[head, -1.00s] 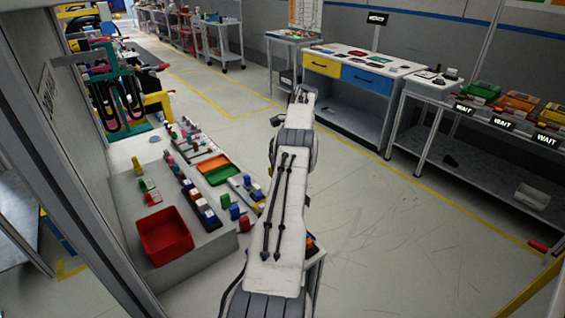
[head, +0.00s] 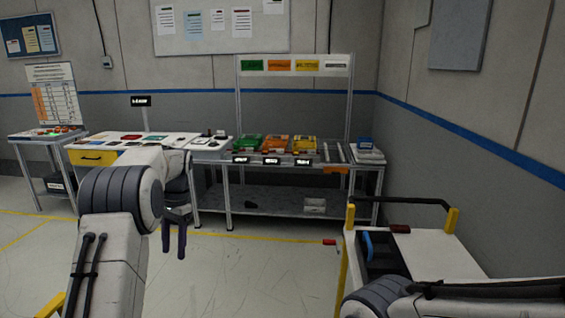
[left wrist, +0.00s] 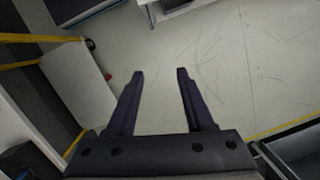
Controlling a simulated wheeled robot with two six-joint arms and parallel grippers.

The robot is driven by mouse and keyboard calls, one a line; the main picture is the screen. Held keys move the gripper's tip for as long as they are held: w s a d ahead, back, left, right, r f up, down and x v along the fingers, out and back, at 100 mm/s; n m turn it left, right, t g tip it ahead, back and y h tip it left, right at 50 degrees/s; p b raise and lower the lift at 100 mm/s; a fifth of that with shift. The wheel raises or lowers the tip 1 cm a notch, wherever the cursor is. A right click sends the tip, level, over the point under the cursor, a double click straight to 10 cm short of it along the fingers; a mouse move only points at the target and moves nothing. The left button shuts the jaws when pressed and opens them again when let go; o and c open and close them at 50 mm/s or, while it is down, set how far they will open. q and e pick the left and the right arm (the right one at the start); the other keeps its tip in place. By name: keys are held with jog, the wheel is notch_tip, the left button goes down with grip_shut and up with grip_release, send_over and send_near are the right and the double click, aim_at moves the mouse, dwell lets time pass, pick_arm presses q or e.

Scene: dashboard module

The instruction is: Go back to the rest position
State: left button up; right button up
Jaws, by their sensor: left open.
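My left gripper (head: 174,240) hangs at the end of my left arm in the head view, pointing down above the bare floor. Its two dark fingers are apart. In the left wrist view the left gripper (left wrist: 160,78) is open with nothing between its fingers, only pale floor beyond. My right arm (head: 450,300) shows at the lower right of the head view, in front of a white-topped cart. My right gripper is not in view.
A shelf bench (head: 275,190) with green, orange and yellow bins stands against the wall. A desk with a yellow drawer (head: 92,158) is left of it. A white cart (head: 450,255) with yellow posts is close at right. The floor (head: 235,275) between is clear.

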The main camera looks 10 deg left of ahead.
pick_arm(q)
jog(key=s+d+r+m+t, duration=0.15)
jog(key=s+d, duration=0.45)
jog(key=d, duration=0.6)
jog(key=s+d+r+m, duration=0.1)
jog(key=s+d+r, duration=0.35)
jog(key=d, duration=0.75)
jog(key=s+d+f+h, duration=0.1)
jog(key=s+d+f, duration=0.2)
jog(key=s, duration=0.8)
jog(key=s+d+f+m+h, duration=0.1)
jog(key=s+d+f, duration=0.2)
jog(key=s, duration=0.9)
jog(key=shift+s+t, duration=0.25)
jog(key=shift+t, duration=0.1)
jog(key=shift+a+m, duration=0.15)
jog(key=shift+m, duration=0.1)
